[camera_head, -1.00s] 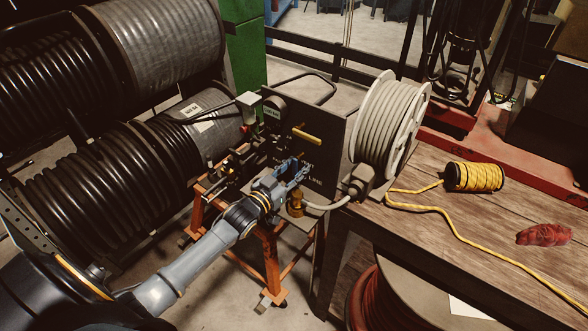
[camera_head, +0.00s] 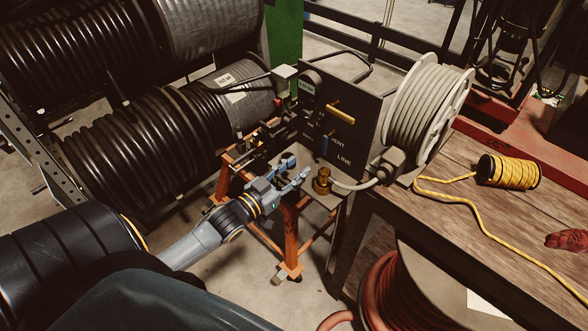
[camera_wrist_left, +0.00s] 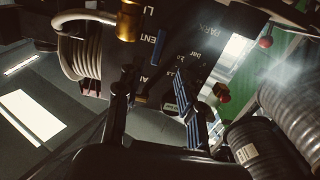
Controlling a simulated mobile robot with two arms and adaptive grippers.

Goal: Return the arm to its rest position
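My left gripper (camera_head: 297,169) is open and empty, with its fingers apart. It hangs in front of the crimper's dark panel (camera_head: 345,128), just left of a brass fitting (camera_head: 321,181). In the left wrist view its two fingers frame a gap (camera_wrist_left: 155,90), with the panel beyond. My right gripper is not in view.
An orange stand (camera_head: 290,240) is under the gripper. A wooden bench (camera_head: 460,200) with yellow rope (camera_head: 508,171) and a white hose reel (camera_head: 425,110) is at the right. Black hose drums (camera_head: 145,150) stand at the left. Bare floor shows below the gripper.

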